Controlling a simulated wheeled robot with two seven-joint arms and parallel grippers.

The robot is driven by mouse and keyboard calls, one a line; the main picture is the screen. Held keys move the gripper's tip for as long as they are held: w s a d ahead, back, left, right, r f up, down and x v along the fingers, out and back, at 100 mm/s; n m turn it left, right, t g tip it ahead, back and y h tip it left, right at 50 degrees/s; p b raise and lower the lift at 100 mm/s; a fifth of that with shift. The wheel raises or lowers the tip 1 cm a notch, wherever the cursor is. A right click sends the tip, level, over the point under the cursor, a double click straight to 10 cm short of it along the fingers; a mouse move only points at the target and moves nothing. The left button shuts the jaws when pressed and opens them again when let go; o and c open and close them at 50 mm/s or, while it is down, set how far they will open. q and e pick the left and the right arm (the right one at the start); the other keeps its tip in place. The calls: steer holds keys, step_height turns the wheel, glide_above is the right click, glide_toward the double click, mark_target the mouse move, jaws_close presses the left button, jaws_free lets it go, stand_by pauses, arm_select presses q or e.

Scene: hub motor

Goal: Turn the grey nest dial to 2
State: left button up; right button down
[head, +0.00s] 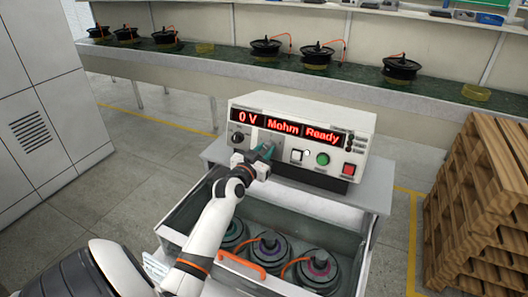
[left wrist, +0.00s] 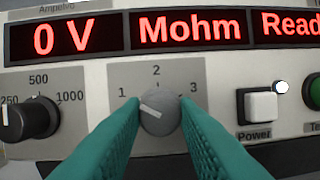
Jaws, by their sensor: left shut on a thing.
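The grey dial (left wrist: 160,113) is on the tester's front panel, with marks 1, 2 and 3 around it. Its white pointer line points up and left, roughly toward 1. My left gripper (head: 266,150) has its teal fingers on both sides of the dial, shut on it. The fingers also show in the left wrist view (left wrist: 160,118). In the head view the gripper hides the dial. The tester (head: 350,123) shows "0 V", "Mohm" and "Ready" in red. My right gripper is in neither view.
A black knob (left wrist: 28,118) is left of the dial. A white Power button (head: 297,155), a green button (head: 322,159) and a red button (head: 348,169) are to the right. A drawer (head: 300,222) with several hub motors is open below. Wooden pallets (head: 487,190) stand at right.

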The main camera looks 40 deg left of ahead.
arm_select(q)
steer(key=m+b, duration=0.1)
steer(key=m, duration=0.1)
steer(key=shift+f+m+h, duration=0.1)
steer(key=shift+m+h, duration=0.2)
steer(key=shift+h, duration=0.1)
steer(key=m+h, duration=0.1)
steer(key=m, duration=0.2)
steer(key=shift+a, duration=0.1)
steer(key=m, duration=0.3)
steer(key=shift+r+g+h, duration=0.2)
steer(key=shift+g+h, duration=0.1)
steer(key=shift+h, duration=0.1)
steer(key=shift+m+h+p, duration=0.4)
steer(key=shift+m+p, duration=0.4)
steer(key=shift+m, duration=1.4)
steer(key=shift+f+g, duration=0.1)
steer(key=shift+g, duration=0.2)
steer(key=o, duration=1)
steer(key=shift+c, duration=0.2)
steer(key=shift+s, duration=0.15)
